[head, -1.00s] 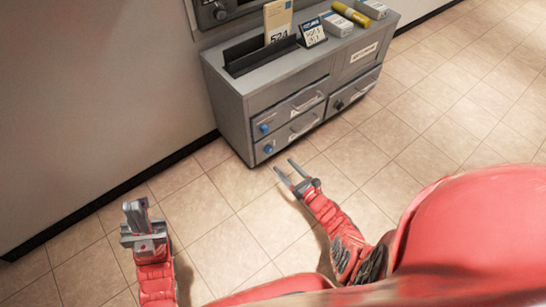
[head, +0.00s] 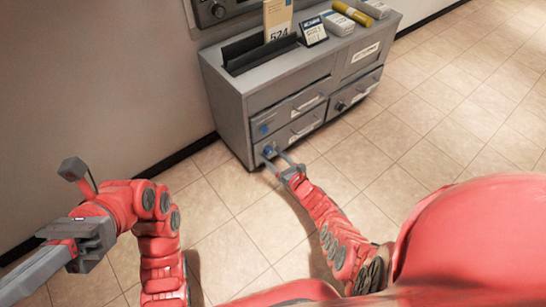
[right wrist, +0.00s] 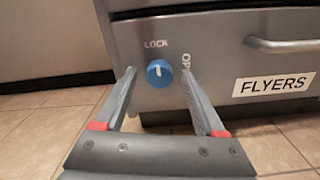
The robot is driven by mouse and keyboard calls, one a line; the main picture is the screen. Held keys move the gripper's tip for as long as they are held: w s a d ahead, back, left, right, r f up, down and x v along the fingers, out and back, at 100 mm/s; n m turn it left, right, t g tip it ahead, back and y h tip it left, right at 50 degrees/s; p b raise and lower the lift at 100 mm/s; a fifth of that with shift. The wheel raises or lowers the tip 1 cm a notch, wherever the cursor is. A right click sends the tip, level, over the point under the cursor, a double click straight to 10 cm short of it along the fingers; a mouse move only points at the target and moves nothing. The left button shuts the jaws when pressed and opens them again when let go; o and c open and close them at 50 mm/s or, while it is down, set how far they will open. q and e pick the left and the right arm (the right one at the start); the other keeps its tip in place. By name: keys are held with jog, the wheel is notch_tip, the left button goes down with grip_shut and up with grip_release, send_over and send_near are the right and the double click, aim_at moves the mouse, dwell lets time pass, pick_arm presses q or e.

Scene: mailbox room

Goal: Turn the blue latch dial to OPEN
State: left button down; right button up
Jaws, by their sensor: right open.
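The blue latch dial (right wrist: 159,73) is on the front of the lower left drawer, beside the FLYERS label. Its white mark points up, toward the word LOCK; the word OPEN is to its right, partly hidden by a finger. My right gripper (right wrist: 158,76) is open, with one finger on each side of the dial; I cannot tell whether they touch it. In the head view my right gripper (head: 273,156) reaches the cabinet's lower left drawer front. My left gripper (head: 40,268) is at the lower left, away from the cabinet; its jaws are unclear.
The grey cabinet (head: 226,110) stands against the wall. Another blue dial (head: 263,129) is on the drawer above, and a dark dial (head: 340,106) is on the right drawer. A drawer handle (right wrist: 283,46) is right of the gripper. Boxes and a yellow tube (head: 353,13) lie on top.

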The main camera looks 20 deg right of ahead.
grip_shut()
dwell(0.3)
